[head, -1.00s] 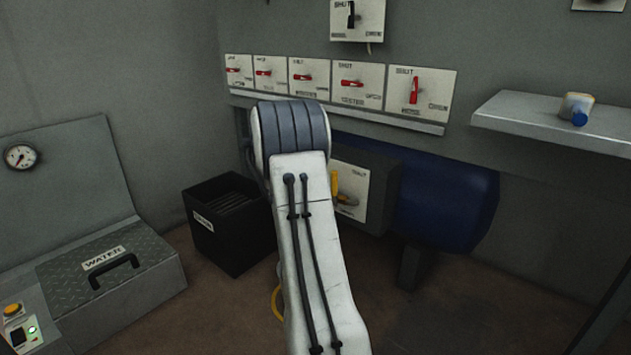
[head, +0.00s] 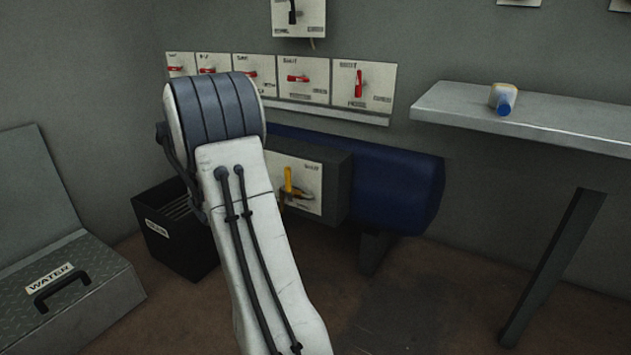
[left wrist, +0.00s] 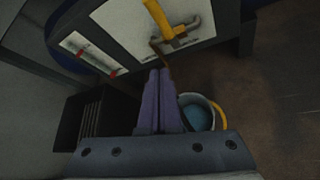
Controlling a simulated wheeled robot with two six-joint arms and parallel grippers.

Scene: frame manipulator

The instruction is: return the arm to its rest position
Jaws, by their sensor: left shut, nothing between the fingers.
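My left arm (head: 245,230) rises through the middle of the head view, a white link with dark hoses and a grey banded joint at its top. Its gripper is hidden behind the arm in that view. In the left wrist view my left gripper (left wrist: 160,100) shows as two purple-grey fingers pressed together with nothing between them. The finger ends are close to the yellow-handled lever (left wrist: 165,22) in the picture; I cannot tell the gap. My right gripper is in neither view.
A row of red-handled switches (head: 298,78) lines the wall. A blue tank (head: 395,190) stands below. A shelf (head: 450,110) at right holds a small blue-capped bottle (head: 503,98). A black bin (head: 170,235) and a bucket (left wrist: 200,112) stand on the floor. A WATER box (head: 90,300) is at left.

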